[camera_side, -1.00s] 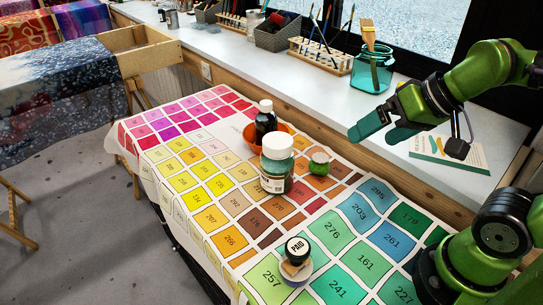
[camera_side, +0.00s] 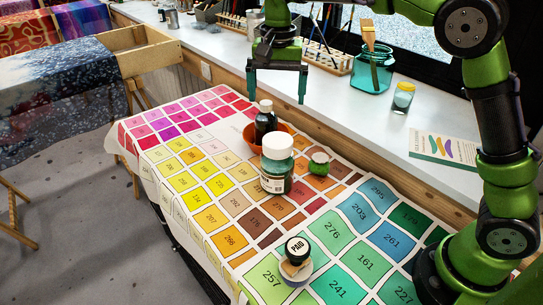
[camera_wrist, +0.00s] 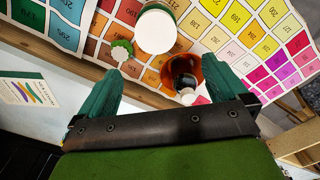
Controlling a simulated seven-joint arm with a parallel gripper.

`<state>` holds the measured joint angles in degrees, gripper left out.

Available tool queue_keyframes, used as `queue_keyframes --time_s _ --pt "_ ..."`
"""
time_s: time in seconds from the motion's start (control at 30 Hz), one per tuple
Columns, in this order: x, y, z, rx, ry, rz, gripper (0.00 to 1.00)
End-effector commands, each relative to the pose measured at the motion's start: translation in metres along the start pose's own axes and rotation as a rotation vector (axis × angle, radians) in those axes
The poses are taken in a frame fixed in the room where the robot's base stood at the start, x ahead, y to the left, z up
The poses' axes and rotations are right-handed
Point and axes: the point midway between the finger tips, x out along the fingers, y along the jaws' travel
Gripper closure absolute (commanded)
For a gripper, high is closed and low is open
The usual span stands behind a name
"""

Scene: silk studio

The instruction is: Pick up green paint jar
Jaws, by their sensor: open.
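The green paint jar (camera_side: 275,178), with a white lid and a pale label, stands upright on the colour chart cloth (camera_side: 251,202). In the wrist view its white lid (camera_wrist: 156,31) is at the top centre, beyond my fingers. My gripper (camera_side: 276,92) is open and empty, pointing down above the table. In the side view it appears above the jar and the dark bottle. In the wrist view my gripper (camera_wrist: 160,82) has its two teal fingers wide apart, with no object between them touching either.
An orange bowl (camera_side: 286,130) with a dark bottle (camera_side: 265,122) is just behind the jar. A small green scalloped item (camera_side: 319,163) sits right of it. A stamp marked PAID (camera_side: 297,250) stands at the front. The sill holds a teal glass jar (camera_side: 371,74) and a booklet (camera_side: 445,148).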

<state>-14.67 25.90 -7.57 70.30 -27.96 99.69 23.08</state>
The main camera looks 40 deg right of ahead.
Motion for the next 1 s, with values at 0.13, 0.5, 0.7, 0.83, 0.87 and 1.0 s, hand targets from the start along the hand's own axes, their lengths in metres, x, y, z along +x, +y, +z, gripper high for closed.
queue_keyframes --time_s 0.13,0.5,0.7,0.83,0.87,1.0 --pt "0.001 0.004 0.005 0.066 -0.022 0.016 0.00" --pt "0.077 0.005 0.006 0.066 -0.023 0.016 0.00" --pt "0.105 0.005 0.007 0.065 -0.021 0.012 0.00" --pt "0.112 0.005 0.007 0.064 -0.020 0.011 0.00" --pt "0.114 0.005 0.007 0.064 -0.021 0.012 0.00" --pt "0.134 0.006 0.009 0.064 -0.023 0.014 0.00"
